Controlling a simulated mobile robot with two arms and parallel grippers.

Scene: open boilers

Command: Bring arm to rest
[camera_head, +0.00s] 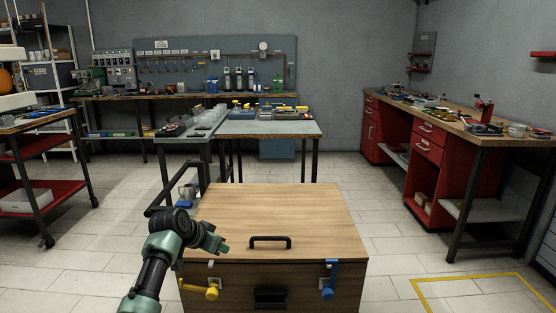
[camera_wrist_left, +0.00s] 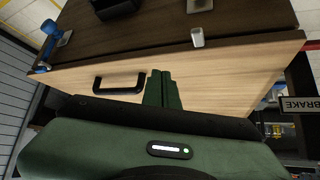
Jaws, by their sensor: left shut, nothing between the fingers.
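My left gripper (camera_head: 218,243) is over the left part of the wooden box lid (camera_head: 320,215), with its green arm coming in from the lower left. In the left wrist view its two green fingers (camera_wrist_left: 163,90) are together with nothing between them. They appear beside the black lid handle (camera_wrist_left: 118,83), apart from it. The lid is down on the dark wooden box (camera_head: 240,272). A yellow latch (camera_head: 212,291) is at the box's front left and a blue latch (camera_head: 328,283) at its front right. My right gripper is not in view.
A grey-topped table (camera_head: 275,127) stands behind the box, and a long workbench (camera_head: 130,97) lines the back wall. A red-cabinet bench (camera_head: 430,145) is on the right, a red shelf cart (camera_head: 40,150) on the left.

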